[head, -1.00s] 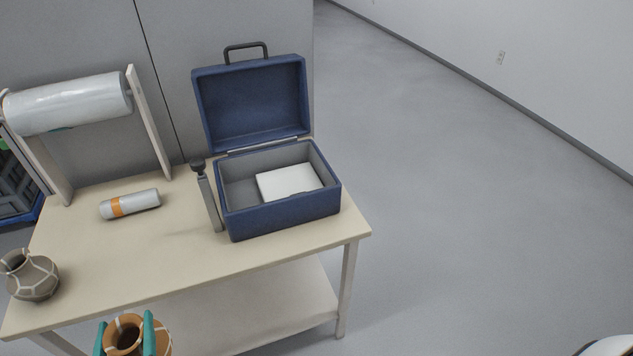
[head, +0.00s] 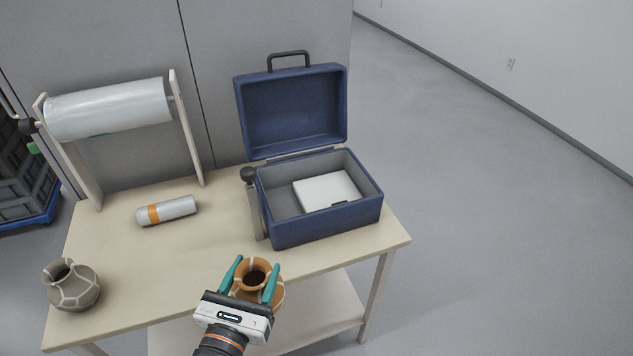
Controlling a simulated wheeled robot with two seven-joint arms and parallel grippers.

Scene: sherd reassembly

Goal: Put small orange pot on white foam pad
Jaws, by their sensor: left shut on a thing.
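The small orange pot (head: 257,267) has pale seam lines and a dark open mouth. My left gripper (head: 253,282) is shut on it, with a teal finger on each side of the neck. The pot is upright at the table's front edge, in front of the blue case. The white foam pad (head: 326,190) lies flat inside the open blue case (head: 328,224), toward its right side. Nothing lies on the pad's top; the case's front wall hides a little of its near edge. My right gripper is out of view.
The case's lid stands open at the back. A grey upright tool with a dark knob (head: 249,176) stands at the case's left side. A grey-brown pot (head: 72,285), a grey roll with an orange band (head: 167,210) and a wrap roll on a stand (head: 108,108) occupy the table's left.

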